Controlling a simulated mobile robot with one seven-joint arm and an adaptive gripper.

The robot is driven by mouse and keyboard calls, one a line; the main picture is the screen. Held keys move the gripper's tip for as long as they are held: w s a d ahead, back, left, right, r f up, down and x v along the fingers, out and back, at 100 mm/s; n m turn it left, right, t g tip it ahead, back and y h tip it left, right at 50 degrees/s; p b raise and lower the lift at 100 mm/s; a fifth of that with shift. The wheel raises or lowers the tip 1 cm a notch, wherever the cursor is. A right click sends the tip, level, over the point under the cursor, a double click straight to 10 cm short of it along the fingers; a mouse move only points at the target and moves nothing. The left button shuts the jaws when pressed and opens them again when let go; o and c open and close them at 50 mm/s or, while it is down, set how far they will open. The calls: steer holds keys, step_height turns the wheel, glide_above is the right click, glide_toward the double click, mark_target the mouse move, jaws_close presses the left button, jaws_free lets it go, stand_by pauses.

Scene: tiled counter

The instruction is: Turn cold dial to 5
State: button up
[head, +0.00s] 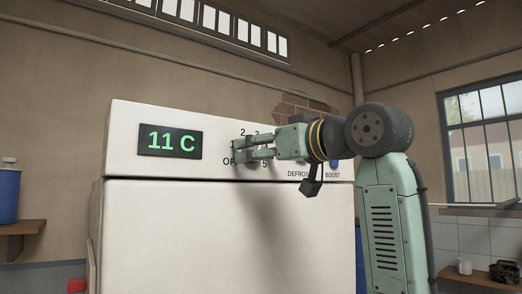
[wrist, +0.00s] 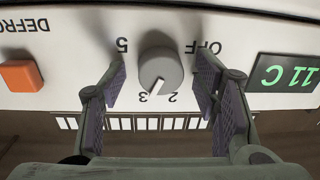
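The cold dial (wrist: 160,68) is a round grey knob on the white front panel. In the wrist view, which is upside down, its white pointer lies between the 2 and the 3, closer to the 3. The 5 and OFF labels show beside it; the 1 and 4 are hidden behind my fingers. My gripper (wrist: 161,85) is open, with one finger on each side of the dial and a visible gap to it on both sides. In the head view my gripper (head: 240,150) reaches the panel and largely hides the dial.
A display (head: 170,141) left of the dial reads 11 C; it also shows in the wrist view (wrist: 284,75). An orange button (wrist: 20,75) marked DEFROST and a blue BOOST button (head: 334,165) lie right of the dial in the head view. The fridge door (head: 150,230) is below.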

steer(key=c, duration=1.1)
steer(key=shift+c, duration=0.2)
steer(key=shift+m, duration=0.4)
steer(key=shift+s+a+f+m+t+h+b, duration=0.1)
steer(key=shift+m+t+b, duration=0.35)
steer(key=shift+m, duration=2.75)
steer(key=shift+w+d+r+m+h+b, duration=0.1)
steer(key=shift+m+b, duration=0.65)
steer(key=shift+m, duration=2.45)
steer(key=shift+s+a+f+m+t+h+b, duration=0.1)
steer(key=shift+m+t+b, duration=0.35)
steer(key=shift+m, duration=2.75)
